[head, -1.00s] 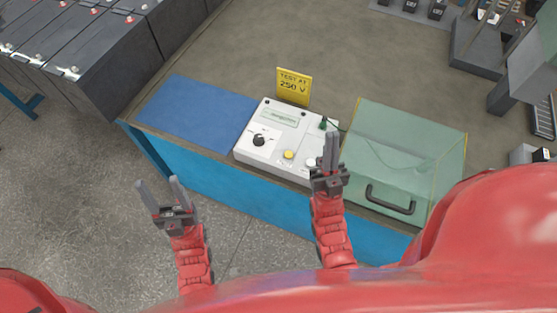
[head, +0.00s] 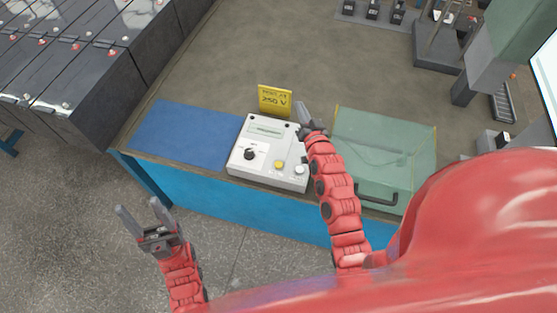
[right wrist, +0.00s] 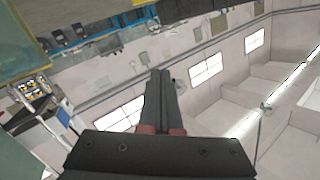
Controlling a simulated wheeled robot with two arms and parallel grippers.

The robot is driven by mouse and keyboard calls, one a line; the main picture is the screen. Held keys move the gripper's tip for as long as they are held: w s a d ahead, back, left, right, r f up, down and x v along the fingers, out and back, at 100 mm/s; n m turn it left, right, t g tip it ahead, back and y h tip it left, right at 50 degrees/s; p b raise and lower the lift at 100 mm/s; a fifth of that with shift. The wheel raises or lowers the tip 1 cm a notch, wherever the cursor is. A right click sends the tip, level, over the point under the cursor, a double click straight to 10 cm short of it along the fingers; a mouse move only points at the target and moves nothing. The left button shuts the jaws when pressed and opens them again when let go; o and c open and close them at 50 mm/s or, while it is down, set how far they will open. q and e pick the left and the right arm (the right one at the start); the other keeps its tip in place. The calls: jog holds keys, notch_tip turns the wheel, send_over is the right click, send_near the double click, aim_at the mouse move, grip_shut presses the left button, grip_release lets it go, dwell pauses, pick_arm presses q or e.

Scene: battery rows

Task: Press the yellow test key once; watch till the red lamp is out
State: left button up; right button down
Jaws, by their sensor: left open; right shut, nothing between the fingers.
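The white tester (head: 265,150) sits on the bench with a black knob, a small display and a yellow test key (head: 279,164). A pale round button or lamp (head: 299,170) is to the right of the key. I cannot make out a lit red lamp. My right gripper (head: 304,113) is shut and empty, above the tester's far right corner and beyond the yellow key. In the right wrist view its closed fingers (right wrist: 158,95) point towards the room's far wall. My left gripper (head: 138,214) is open and empty in front of the bench, over the floor.
A yellow sign (head: 274,100) stands behind the tester. A blue mat (head: 185,133) lies to its left. A clear greenish box (head: 385,150) with a black handle stands to its right, close to my right arm. Dark battery blocks (head: 75,60) stand at the upper left.

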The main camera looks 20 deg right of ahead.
jog(key=s+a+f+n+g+y+p, duration=0.1)
jog(key=a+f+g+y+p, duration=0.15)
jog(key=a+f+g, duration=0.2)
jog(key=n+g+y, duration=0.2)
jog(key=g+y, duration=0.1)
jog(key=g, duration=0.2)
send_over(281, 167)
jog(key=f, duration=0.2)
jog(key=shift+r+p, duration=0.15)
jog(key=shift+p, duration=0.25)
notch_tip(281, 167, down, 9)
jog(key=b, duration=0.6)
jog(key=shift+r, duration=0.1)
dwell(1.0)
jog(key=shift+f+b, duration=0.35)
jog(key=shift+f, duration=0.05)
